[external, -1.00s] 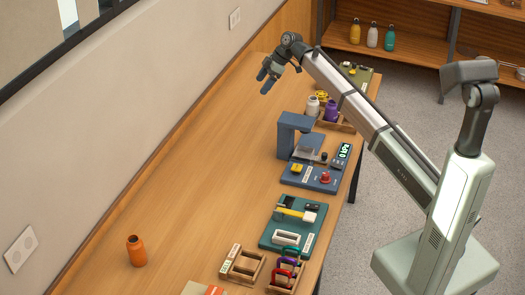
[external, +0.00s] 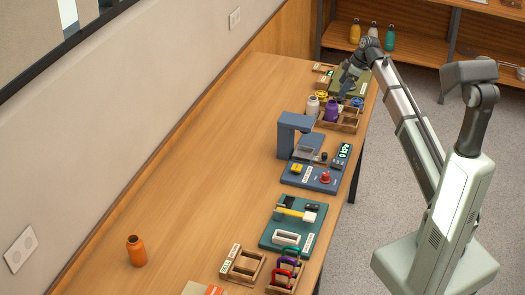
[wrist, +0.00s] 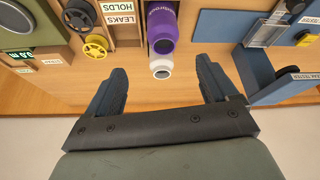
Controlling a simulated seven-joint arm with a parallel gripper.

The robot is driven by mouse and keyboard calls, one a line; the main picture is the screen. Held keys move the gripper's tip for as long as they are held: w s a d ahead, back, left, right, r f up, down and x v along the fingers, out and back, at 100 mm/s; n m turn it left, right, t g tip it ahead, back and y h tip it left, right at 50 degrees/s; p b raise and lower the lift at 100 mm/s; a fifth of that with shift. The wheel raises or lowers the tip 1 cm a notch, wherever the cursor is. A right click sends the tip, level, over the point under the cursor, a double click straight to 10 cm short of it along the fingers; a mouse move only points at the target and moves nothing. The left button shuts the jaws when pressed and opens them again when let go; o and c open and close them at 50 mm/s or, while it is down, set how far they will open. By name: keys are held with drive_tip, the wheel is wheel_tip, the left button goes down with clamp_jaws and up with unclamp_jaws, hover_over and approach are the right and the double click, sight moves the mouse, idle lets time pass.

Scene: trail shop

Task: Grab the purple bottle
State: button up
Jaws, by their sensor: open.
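In the wrist view the purple bottle (wrist: 163,28) is at the top centre, beyond the fingertips. My gripper (external: 348,82) is above and behind the bottles. In the wrist view my gripper (wrist: 162,66) is open, with nothing held between its fingers.
A blue tester stand (external: 295,122) is nearer the camera. An orange bottle (external: 136,252) stands alone at the front left. The table's left half is mostly clear.

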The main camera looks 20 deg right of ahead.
sight(330, 110)
drive_tip(key=shift+g, duration=0.3)
drive_tip(key=x, duration=1.4)
drive_tip(key=shift+s+d+f, duration=0.1)
drive_tip(key=shift+s+d, duration=0.1)
drive_tip(key=shift+s, duration=0.05)
drive_tip(key=shift+c, duration=0.2)
drive_tip(key=c, duration=1.1)
drive_tip(key=shift+r, duration=0.2)
drive_tip(key=shift+c, duration=0.2)
